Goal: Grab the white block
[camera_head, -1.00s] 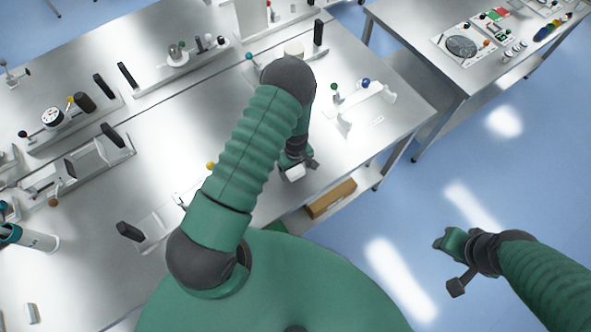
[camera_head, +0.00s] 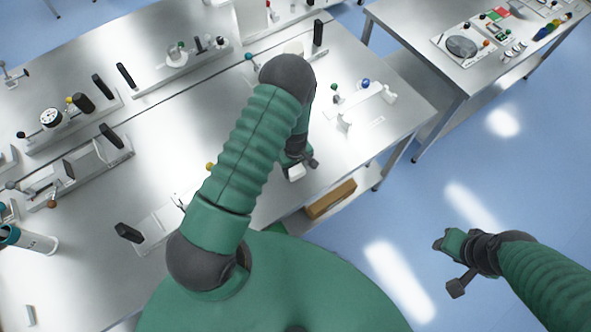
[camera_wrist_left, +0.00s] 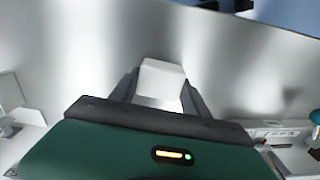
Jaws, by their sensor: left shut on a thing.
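The white block (camera_head: 296,172) shows at the end of my left arm, over the front part of the steel table. In the left wrist view the white block (camera_wrist_left: 162,82) sits between the two grey fingers. My left gripper (camera_wrist_left: 161,92) is shut on it. In the head view the left gripper (camera_head: 297,163) is partly hidden by its own forearm and wrist. I cannot tell whether the block touches the table. My right gripper (camera_head: 446,252) is out to the right over the blue floor, away from the table. Its finger opening is not clear.
The steel table (camera_head: 262,190) carries several fixtures with black handles at the left and back. A white fixture with a blue knob (camera_head: 365,83) stands right of my left gripper. A brown box (camera_head: 331,198) lies on the lower shelf. A second table (camera_head: 420,40) stands at the right.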

